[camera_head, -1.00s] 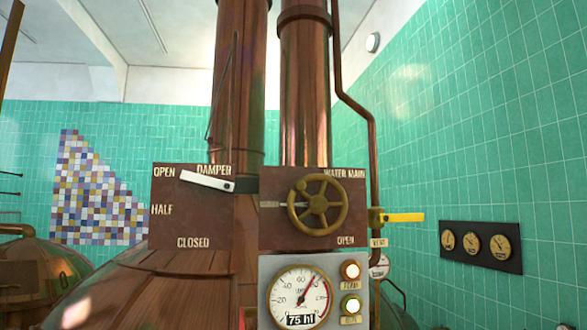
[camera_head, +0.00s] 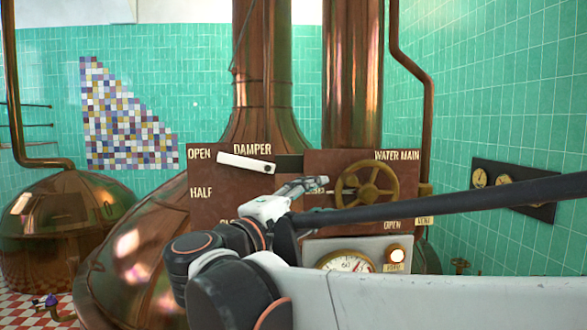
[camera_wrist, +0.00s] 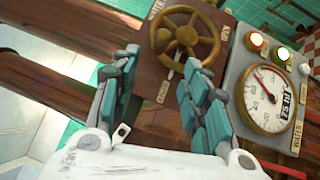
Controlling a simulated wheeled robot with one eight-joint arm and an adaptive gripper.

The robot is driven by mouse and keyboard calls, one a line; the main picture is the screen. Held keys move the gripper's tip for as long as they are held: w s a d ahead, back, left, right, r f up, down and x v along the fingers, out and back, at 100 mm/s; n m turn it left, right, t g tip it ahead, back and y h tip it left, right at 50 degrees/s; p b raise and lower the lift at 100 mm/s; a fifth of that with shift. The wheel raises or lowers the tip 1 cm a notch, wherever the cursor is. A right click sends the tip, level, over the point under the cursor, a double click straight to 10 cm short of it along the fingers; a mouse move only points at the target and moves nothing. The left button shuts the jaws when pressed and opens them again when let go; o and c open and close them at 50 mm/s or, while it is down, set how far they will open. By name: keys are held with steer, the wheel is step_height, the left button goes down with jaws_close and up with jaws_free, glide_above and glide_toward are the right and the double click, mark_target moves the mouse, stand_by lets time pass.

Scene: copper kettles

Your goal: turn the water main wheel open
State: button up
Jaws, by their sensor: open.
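The water main wheel (camera_head: 368,193) is a brass spoked handwheel on a brown plate (camera_head: 330,163) marked WATER MAIN at top and OPEN at lower right. A pale bar shows at its left side, partly behind my gripper. My gripper (camera_head: 324,196) is just left of the wheel in the head view, its fingers spread and pointing toward it. In the wrist view the wheel (camera_wrist: 187,36) lies beyond the open, empty fingers (camera_wrist: 162,62), toward the right finger. I see no clear contact.
A damper plate with a white lever (camera_head: 246,163) near OPEN is left of the wheel. A gauge panel (camera_wrist: 240,85) with a dial and lamps sits below the wheel. My arm crosses the lower right and hides part of the panel. Copper pipes (camera_head: 353,85) rise behind.

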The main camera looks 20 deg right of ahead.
mark_target(345, 182)
steer(key=p+x, duration=0.2)
steer(key=x, duration=1.1)
steer(key=shift+w+d+p, duration=0.15)
steer(key=shift+d+p, duration=0.2)
steer(key=shift+p, duration=0.05)
steer(key=shift+c, duration=0.4)
jaws_close()
